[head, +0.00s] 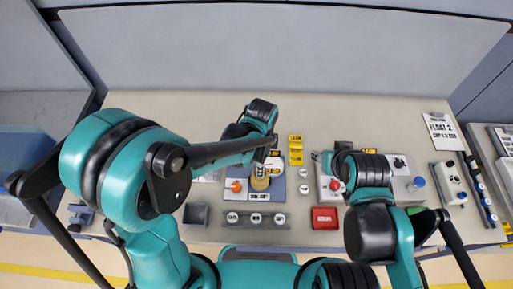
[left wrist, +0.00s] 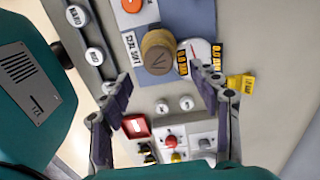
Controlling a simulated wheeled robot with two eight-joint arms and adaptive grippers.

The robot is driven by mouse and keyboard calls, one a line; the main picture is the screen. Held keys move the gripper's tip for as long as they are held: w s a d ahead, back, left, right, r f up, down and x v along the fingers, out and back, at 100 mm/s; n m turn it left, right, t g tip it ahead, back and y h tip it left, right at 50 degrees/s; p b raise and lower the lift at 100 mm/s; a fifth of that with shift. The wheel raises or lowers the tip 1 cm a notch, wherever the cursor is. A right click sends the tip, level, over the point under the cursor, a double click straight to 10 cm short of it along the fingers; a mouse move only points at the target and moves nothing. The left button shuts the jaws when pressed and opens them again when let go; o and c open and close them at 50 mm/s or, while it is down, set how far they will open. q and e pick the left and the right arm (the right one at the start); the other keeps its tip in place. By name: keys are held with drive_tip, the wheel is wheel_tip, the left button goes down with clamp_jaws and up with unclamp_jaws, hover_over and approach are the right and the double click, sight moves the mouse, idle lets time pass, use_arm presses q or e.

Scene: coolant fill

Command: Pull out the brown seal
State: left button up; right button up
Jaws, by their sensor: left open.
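The brown seal is a round brown-topped plug (left wrist: 158,52) on a blue-grey panel, beside a white dial, in the left wrist view. In the head view a tan cylinder (head: 260,183) stands on the blue plate, partly covered by my left gripper (head: 263,160). In the left wrist view my left gripper (left wrist: 164,88) has its two fingers spread wide with nothing between them. The seal appears just beyond the fingertips, and no contact shows. My right arm is folded over the right-hand panel, and its fingers (head: 345,160) are not clear.
An orange knob (head: 236,186) is on the same plate. A strip with several round white caps (head: 255,219) lies in front. A red box (head: 325,217) and a panel with a red button (head: 335,184) are to the right. Yellow labelled blocks (head: 296,150) stand behind.

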use_arm(q)
wheel_tip(320, 180, down, 6)
drive_tip(key=shift+f+b, duration=0.1)
drive_tip(key=shift+b, duration=0.35)
drive_tip(key=shift+s+f, duration=0.15)
drive_tip(key=c, duration=1.3)
drive_tip(key=o, duration=0.4)
drive_tip(key=shift+c, duration=0.6)
drive_tip(key=shift+r, duration=0.4)
